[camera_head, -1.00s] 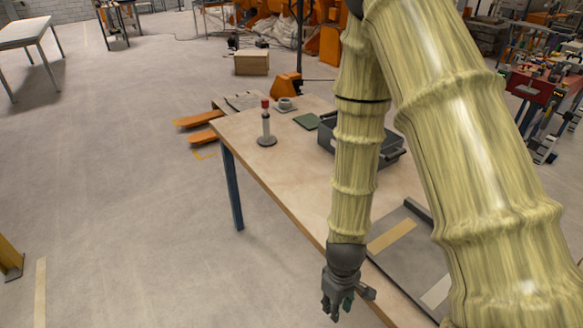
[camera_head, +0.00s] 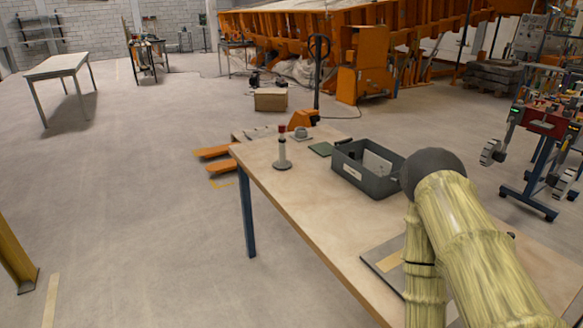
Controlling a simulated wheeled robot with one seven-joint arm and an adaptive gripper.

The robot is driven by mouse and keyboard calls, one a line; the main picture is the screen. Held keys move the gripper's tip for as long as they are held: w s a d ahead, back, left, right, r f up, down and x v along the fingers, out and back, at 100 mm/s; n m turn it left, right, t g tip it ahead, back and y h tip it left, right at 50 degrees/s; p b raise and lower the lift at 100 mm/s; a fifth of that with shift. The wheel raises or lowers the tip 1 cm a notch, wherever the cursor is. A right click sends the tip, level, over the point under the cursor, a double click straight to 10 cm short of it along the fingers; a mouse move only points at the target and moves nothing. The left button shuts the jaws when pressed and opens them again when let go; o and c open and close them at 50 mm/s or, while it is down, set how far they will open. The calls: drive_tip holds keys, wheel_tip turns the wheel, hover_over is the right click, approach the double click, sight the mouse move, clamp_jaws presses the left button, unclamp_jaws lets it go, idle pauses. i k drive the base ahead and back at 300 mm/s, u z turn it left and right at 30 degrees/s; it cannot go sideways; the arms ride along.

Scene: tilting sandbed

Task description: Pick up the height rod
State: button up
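An upright pale rod with a red top and a round grey base (camera_head: 282,152), which looks like the height rod, stands near the far left end of the wooden table (camera_head: 305,205). Nothing touches it. My arm comes in at the lower right, over the table's near part, and its forearm runs down out of the picture. My gripper is below the frame, so its fingers are hidden.
A grey bin (camera_head: 365,182) stands right of the rod. A flat grey tray (camera_head: 378,254) is near my arm. Orange pallet-jack forks (camera_head: 222,165) stick out behind the table.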

sight(282, 165)
drive_tip(key=z, duration=0.8)
drive_tip(key=k, duration=0.15)
drive_tip(key=u, duration=2.2)
drive_tip(key=i, duration=1.65)
drive_tip(key=z, duration=0.55)
